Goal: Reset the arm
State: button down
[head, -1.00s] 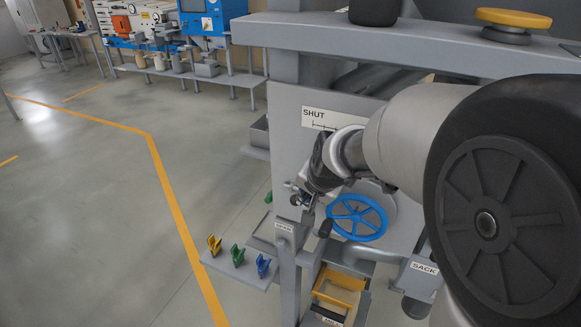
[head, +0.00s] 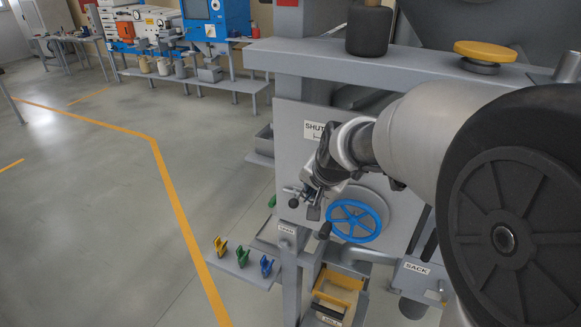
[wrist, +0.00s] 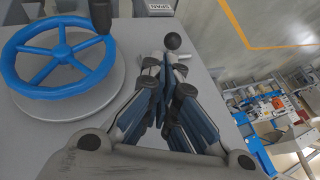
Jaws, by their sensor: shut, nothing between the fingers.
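My gripper (head: 312,206) hangs in front of the grey panel (head: 292,135), left of the blue handwheel (head: 378,222). In the wrist view my gripper (wrist: 164,75) has its fingers together with nothing between them. A dark ball knob (wrist: 173,41) on a short rod shows just beyond the fingertips; whether they touch it I cannot tell. The blue handwheel (wrist: 18,78) with its dark handle (wrist: 100,14) is left of the fingers, apart from them. My arm reaches in from the right and covers part of the SHUT label (head: 314,130).
Below are a shelf with yellow, green and blue clips (head: 267,266), a yellow tray (head: 338,296) and a SACK label (head: 415,268). A grey beam (head: 330,60) with a yellow knob (head: 492,50) runs above my arm. The floor at left is open.

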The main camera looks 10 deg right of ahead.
jog(key=s+f+n+b, duration=0.2)
jog(key=s+f+b, duration=0.1)
jog(key=s, duration=0.7)
jog(key=s+a+f+n+g+b, duration=0.1)
jog(key=s+f+n+b, duration=0.2)
jog(key=s+b, duration=0.3)
jog(key=s+a+f+n+g+b, duration=0.1)
jog(key=s+f+n+b, duration=0.2)
jog(key=s, duration=1)
jog(key=shift+s+f+b, duration=0.35)
jog(key=shift+f+b, duration=0.45)
jog(key=shift+b, duration=0.3)
